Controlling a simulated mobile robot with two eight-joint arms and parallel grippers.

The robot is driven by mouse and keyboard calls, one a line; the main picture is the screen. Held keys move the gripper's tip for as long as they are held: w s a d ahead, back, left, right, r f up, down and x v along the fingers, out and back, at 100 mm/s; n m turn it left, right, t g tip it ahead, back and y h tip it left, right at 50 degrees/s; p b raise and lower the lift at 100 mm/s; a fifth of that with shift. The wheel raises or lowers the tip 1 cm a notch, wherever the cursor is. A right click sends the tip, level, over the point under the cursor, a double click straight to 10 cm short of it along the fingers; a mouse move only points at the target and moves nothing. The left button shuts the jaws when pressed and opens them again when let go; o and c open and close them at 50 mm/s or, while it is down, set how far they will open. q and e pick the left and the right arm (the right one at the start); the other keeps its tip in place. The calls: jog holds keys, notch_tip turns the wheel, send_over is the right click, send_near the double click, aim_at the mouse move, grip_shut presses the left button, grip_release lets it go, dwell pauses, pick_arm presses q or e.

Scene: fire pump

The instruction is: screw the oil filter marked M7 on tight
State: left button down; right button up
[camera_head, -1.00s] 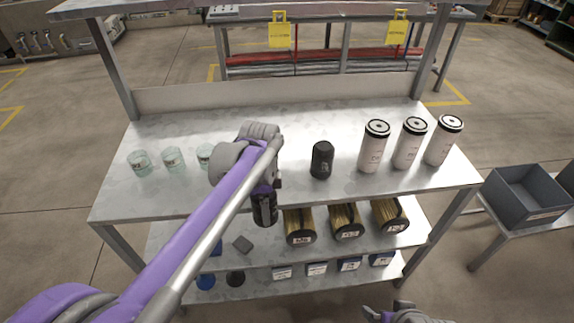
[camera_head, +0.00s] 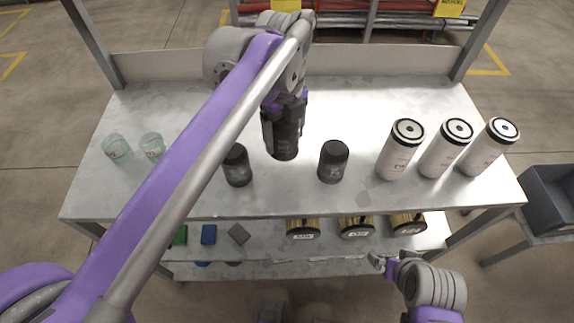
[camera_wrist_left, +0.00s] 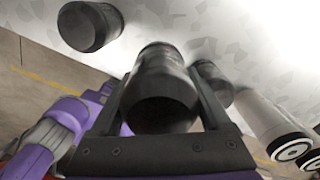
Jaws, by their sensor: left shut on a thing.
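My left gripper (camera_head: 284,112) is shut on a black cylindrical oil filter (camera_head: 285,138) over the middle of the table. In the left wrist view this filter (camera_wrist_left: 162,88) sits between the two fingers, its dark round end towards the camera. I cannot tell whether it touches the tabletop. Two more black filters stand on the table, one to the left (camera_head: 237,166) and one to the right (camera_head: 333,162) of the held one. Their markings are too small to read, so I cannot tell which is M7. My right gripper (camera_head: 384,263) is off the table's front edge, its opening unclear.
Several white cylinders (camera_head: 401,150) stand at the table's right. Glass jars (camera_head: 116,148) stand at the left. The lower shelf (camera_head: 268,238) holds yellow-sided filters (camera_head: 303,229) and small blocks. A grey bin (camera_head: 553,200) is at the far right.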

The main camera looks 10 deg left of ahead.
aim_at(284, 149)
pick_arm(q)
jog(key=shift+s, duration=0.25)
notch_tip(284, 149, down, 4)
jog(key=shift+w+f, duration=0.1)
jog(key=shift+f, duration=0.15)
notch_tip(284, 149, down, 5)
jog(key=shift+f, duration=0.1)
jog(key=shift+b, duration=0.3)
jog(key=shift+f, duration=0.15)
grip_release()
